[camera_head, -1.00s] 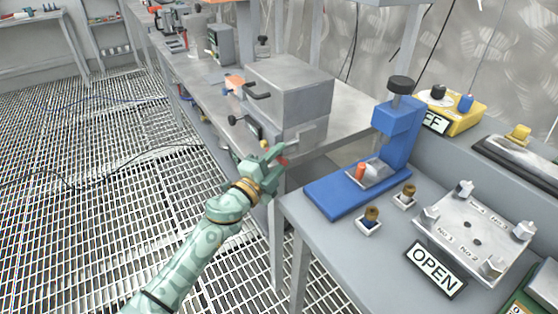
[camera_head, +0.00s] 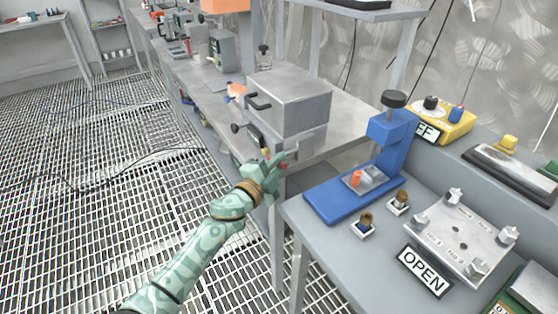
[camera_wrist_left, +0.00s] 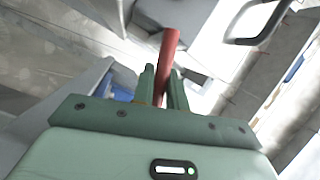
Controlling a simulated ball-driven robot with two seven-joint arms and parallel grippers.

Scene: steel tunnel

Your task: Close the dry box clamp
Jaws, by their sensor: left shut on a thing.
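The dry box (camera_head: 302,103) is a grey metal box with a dark handle on its front, standing on the long bench in the head view. My left gripper (camera_head: 280,160) is at the box's lower front corner, by the bench edge. In the left wrist view my left gripper (camera_wrist_left: 163,82) is shut on a red rod-like clamp handle (camera_wrist_left: 168,48), which sticks out beyond the fingertips. The rest of the clamp is mostly hidden by the gripper. My right gripper is in no view.
A blue press (camera_head: 383,150) stands on the nearer table to the right, beside a metal plate (camera_head: 462,235) and an OPEN sign (camera_head: 425,271). A yellow switch box (camera_head: 444,120) is behind. Grated floor to the left is open.

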